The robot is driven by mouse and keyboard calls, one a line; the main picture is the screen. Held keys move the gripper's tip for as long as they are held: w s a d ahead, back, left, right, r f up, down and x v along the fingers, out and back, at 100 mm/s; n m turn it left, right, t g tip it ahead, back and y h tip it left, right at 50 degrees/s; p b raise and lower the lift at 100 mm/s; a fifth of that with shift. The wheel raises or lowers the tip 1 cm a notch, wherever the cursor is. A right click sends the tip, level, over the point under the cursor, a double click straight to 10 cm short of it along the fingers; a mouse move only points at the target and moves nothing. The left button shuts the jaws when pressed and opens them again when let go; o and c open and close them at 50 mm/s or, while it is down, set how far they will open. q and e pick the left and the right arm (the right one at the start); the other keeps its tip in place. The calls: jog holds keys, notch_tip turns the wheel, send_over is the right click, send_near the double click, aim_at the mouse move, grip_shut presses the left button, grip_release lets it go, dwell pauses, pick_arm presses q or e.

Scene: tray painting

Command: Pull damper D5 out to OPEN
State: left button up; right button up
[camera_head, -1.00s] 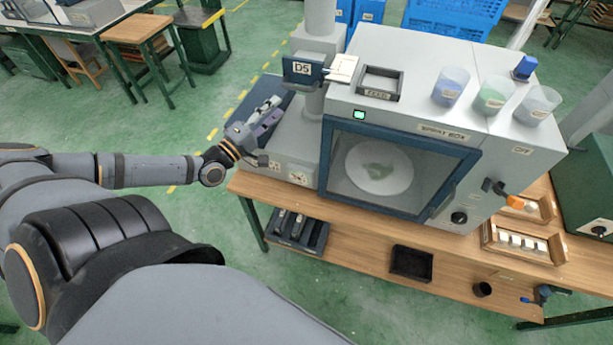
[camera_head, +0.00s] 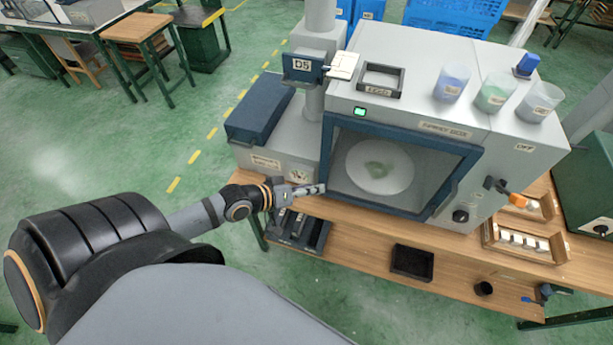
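Damper D5 (camera_head: 302,68) is a dark blue plate with a white D5 label, set at the grey duct (camera_head: 312,98) left of the spray box. A cream tag (camera_head: 343,66) sits at its right side. My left gripper (camera_head: 316,189) is low in front of the spray box's lower left corner, well below the damper and apart from it. It looks small and seen edge-on, so its finger gap cannot be made out. My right gripper is not in view.
The spray box (camera_head: 445,130) has a blue-framed window with a white disc inside. A feed tray (camera_head: 380,82) and several cups stand on top. A dark blue box (camera_head: 260,108) sits left of the duct. The bench (camera_head: 365,228) has small trays at right.

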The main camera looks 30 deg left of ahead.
pick_arm(q)
jog(key=shift+m+g+y, duration=0.8)
jog(key=shift+m, duration=0.1)
jog(key=shift+s+f, duration=0.3)
jog(key=shift+f, duration=0.35)
jog(key=shift+s+f, duration=0.25)
jog(key=shift+f, duration=0.35)
jog(key=shift+s+f, duration=0.3)
jog(key=shift+f, duration=0.35)
jog(key=s+a+f+g+y+b, duration=0.15)
jog(key=a+f, duration=0.25)
jog(key=f, duration=0.5)
jog(key=s+a+f+y+b, duration=0.1)
jog(key=s+a+f+b, duration=0.2)
jog(key=f, duration=0.6)
jog(key=s+a+f+g+y+b, duration=0.1)
jog(key=s+a+f+y, duration=0.1)
jog(key=a+f, duration=0.6)
jog(key=s+d+f+g+b, duration=0.25)
jog(key=s+f, duration=0.65)
jog(key=f, duration=0.5)
jog(key=s+d+f+m+g, duration=0.1)
jog(key=s+d+f, duration=0.2)
jog(key=s+f, duration=0.2)
jog(key=s+d+f+m+g+b, duration=0.1)
jog(key=s+d+f, duration=0.3)
jog(key=s, duration=0.5)
jog(key=shift+s+f+g, duration=0.4)
jog(key=shift+f+g, duration=0.2)
jog(key=shift+f, duration=0.15)
